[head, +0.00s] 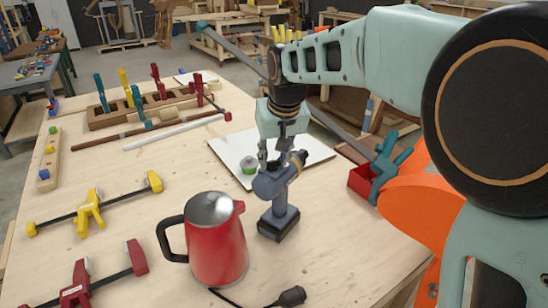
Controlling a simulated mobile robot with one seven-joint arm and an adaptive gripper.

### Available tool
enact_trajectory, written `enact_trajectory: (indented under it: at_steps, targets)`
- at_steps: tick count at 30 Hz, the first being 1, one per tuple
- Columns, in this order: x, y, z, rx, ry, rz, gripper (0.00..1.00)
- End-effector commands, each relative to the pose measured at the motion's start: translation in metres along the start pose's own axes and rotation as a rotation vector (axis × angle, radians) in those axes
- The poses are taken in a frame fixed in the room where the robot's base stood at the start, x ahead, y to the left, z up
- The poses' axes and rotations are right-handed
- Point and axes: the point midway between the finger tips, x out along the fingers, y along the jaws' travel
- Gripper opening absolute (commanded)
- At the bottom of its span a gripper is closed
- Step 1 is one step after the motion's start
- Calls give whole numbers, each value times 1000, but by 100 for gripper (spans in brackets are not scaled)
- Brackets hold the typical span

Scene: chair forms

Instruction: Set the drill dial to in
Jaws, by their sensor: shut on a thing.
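A blue-grey cordless drill (283,210) stands upright on its dark base on the wooden workbench (170,177), right of the red kettle. Its chuck points up and to the right. My gripper (271,160) comes down from above and is shut on the upper body of the drill. The fingers cover part of the drill's top, so the dial and its setting cannot be made out.
A red kettle (216,245) stands close in front of the drill, with a dark plug (291,296) beside it.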

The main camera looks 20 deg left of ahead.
Motion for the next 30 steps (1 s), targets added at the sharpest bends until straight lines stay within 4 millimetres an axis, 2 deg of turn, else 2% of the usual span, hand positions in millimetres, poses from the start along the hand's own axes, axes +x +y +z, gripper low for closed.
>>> enact_trajectory:
  at_steps: [1,5,13,17,30]
  targets:
    - [-1,0,-1,0,2,0,30]
    - [0,0,0,0,1,0,45]
    - [-1,0,0,0,1,0,45]
    - [-10,0,-1,0,3,0,45]
    - [-96,0,-1,0,5,0,45]
